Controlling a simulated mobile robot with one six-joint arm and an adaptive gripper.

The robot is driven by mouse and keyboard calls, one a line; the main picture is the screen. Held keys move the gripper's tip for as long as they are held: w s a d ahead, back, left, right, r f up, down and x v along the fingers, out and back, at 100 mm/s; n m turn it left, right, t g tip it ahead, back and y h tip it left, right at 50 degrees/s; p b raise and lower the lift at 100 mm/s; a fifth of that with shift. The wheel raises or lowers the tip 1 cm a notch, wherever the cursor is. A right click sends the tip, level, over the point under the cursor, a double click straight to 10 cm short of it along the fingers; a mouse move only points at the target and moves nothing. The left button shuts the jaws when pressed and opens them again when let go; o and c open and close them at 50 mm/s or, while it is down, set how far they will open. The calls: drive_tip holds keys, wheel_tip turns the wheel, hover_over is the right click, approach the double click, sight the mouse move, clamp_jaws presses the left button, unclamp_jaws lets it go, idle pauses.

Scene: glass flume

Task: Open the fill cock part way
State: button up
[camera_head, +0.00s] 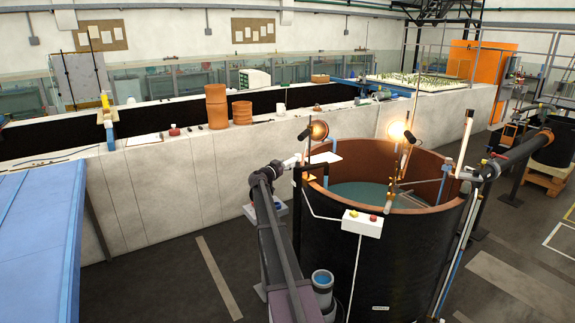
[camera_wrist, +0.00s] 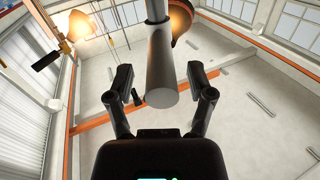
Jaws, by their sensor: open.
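In the wrist view, which looks up toward the roof, my gripper (camera_wrist: 160,84) has its two dark fingers spread wide. A grey round bar (camera_wrist: 162,70) with a flat end shows between the fingers, with no clear contact on either side. A small dark knob or lever (camera_wrist: 137,95) shows beside the bar's end, near the left finger. I cannot tell whether these belong to the fill cock. In the head view my gripper (camera_head: 297,161) is small at the tank's left rim, its fingers unclear.
The round black tank (camera_head: 400,260) holds greenish water. Two lit lamps (camera_head: 318,130) (camera_head: 398,131) and thin rods stand over its rim. A white button box (camera_head: 362,223) is on its front. The long white flume wall (camera_head: 190,185) runs behind.

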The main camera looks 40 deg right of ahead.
drive_tip(key=v, duration=1.1)
drive_tip(key=shift+d, duration=0.1)
